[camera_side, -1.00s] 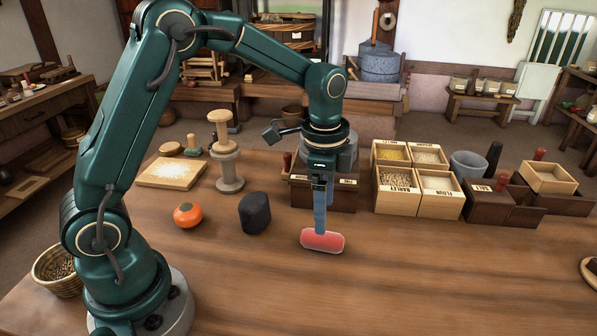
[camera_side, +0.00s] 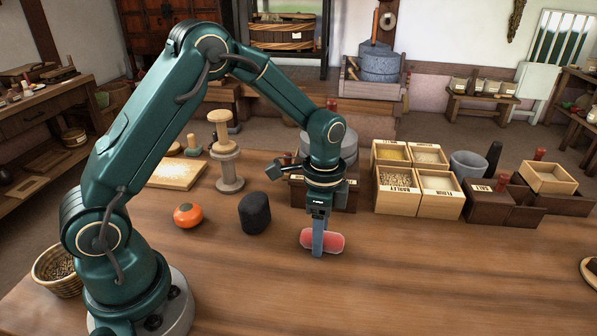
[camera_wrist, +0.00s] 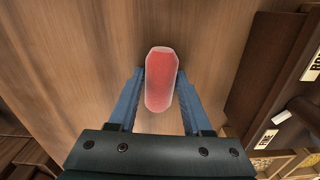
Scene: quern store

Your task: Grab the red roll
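The red roll (camera_side: 334,241) is a short red cylinder with pale edges, lying on the wooden table in the side view. My gripper (camera_side: 318,251) is lowered over it, with the fingers pointing down and their tips close to the table. In the wrist view the roll (camera_wrist: 161,80) lies lengthwise between the two blue fingers of my gripper (camera_wrist: 160,85). A gap shows on each side near the tips, so the fingers are open around it. In the side view a finger hides part of the roll.
A black cylinder (camera_side: 254,213) and an orange round object (camera_side: 188,215) stand left of the roll. A dark wooden box (camera_side: 346,198) is just behind my gripper. Grain boxes (camera_side: 421,206) stand back right.

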